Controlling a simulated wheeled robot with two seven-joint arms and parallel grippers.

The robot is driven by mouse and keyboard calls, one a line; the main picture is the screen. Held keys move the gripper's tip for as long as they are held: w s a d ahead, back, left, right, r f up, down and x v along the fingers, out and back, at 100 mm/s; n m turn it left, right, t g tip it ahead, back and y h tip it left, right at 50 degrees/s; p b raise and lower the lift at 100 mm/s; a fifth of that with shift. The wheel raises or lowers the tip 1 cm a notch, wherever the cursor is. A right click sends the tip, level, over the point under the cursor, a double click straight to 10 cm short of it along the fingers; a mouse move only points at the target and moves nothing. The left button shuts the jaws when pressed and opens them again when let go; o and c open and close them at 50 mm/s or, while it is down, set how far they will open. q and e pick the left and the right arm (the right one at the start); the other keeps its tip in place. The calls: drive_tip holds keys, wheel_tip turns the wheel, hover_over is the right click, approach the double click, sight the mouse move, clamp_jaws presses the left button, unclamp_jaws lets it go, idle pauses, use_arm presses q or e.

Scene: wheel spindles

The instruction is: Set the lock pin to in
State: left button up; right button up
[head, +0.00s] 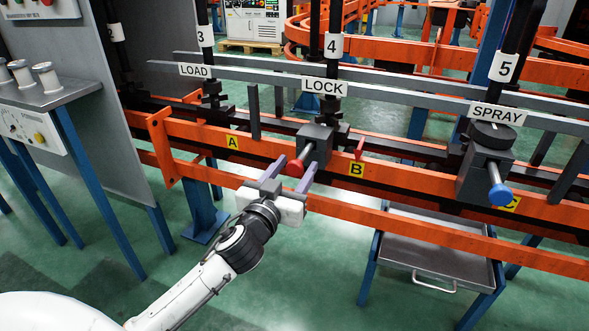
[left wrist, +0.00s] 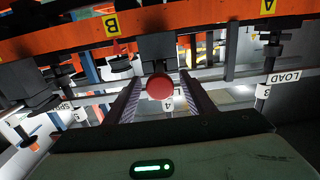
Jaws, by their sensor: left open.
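The lock pin (head: 298,165) has a red knob and sticks out toward me from a dark block (head: 315,144) under the LOCK sign (head: 322,86). My left gripper (head: 292,178) is open, with its two fingers on either side of the red knob. In the left wrist view the red knob (left wrist: 160,86) sits between the open fingers (left wrist: 172,100), apart from both as far as I can tell. How far the pin is pushed into the block is hard to tell. My right gripper is in neither view.
An orange rail (head: 260,147) with yellow A and B plates runs across behind the gripper, and a lower orange rail (head: 400,237) passes near it. A blue-knobbed pin (head: 500,188) is at the SPRAY station. A grey tray table (head: 430,250) stands at lower right.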

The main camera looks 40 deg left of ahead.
sight(300, 157)
use_arm(q)
drive_tip(key=shift+c, duration=0.3)
clamp_jaws()
drive_tip(key=x, duration=0.3)
drive_tip(key=shift+w, duration=0.15)
drive_tip(key=shift+a+r, duration=0.1)
drive_tip(key=shift+r, duration=0.05)
drive_tip(key=shift+o, duration=0.3)
unclamp_jaws()
drive_tip(key=shift+w, duration=0.15)
